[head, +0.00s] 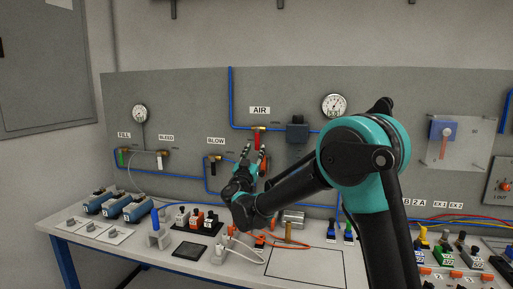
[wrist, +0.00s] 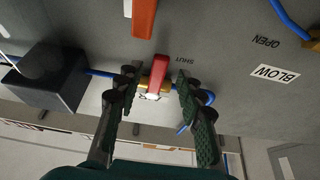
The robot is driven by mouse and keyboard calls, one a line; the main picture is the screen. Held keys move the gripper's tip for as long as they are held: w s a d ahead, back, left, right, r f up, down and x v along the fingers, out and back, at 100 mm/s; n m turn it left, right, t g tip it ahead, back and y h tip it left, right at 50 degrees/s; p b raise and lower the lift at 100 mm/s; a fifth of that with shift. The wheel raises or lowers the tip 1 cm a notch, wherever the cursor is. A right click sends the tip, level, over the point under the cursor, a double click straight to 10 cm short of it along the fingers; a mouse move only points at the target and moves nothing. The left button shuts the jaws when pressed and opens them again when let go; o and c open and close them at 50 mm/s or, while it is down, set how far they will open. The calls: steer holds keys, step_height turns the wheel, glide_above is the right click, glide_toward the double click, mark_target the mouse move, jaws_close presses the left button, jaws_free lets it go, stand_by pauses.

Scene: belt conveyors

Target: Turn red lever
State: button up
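The red lever (head: 257,138) is on a brass valve under the AIR label on the grey panel. In the wrist view the red lever (wrist: 159,70) sits on its brass fitting, between my fingertips as seen from the camera. My gripper (head: 255,150) is raised in front of the panel, just below the valve. In the wrist view my gripper (wrist: 158,76) is open, with one finger on each side of the lever and visible gaps to both. Whether the fingertips reach the lever's depth I cannot tell.
A dark block (head: 297,130) is on the blue air line right of the valve, near a gauge (head: 334,105). The BLOW valve (head: 213,160) is to the left. An orange-red piece (wrist: 144,17) shows at the wrist view's top. Below is a bench (head: 130,240) with fittings.

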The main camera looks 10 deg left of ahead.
steer(key=v, duration=0.8)
steer(key=shift+s+f, duration=0.1)
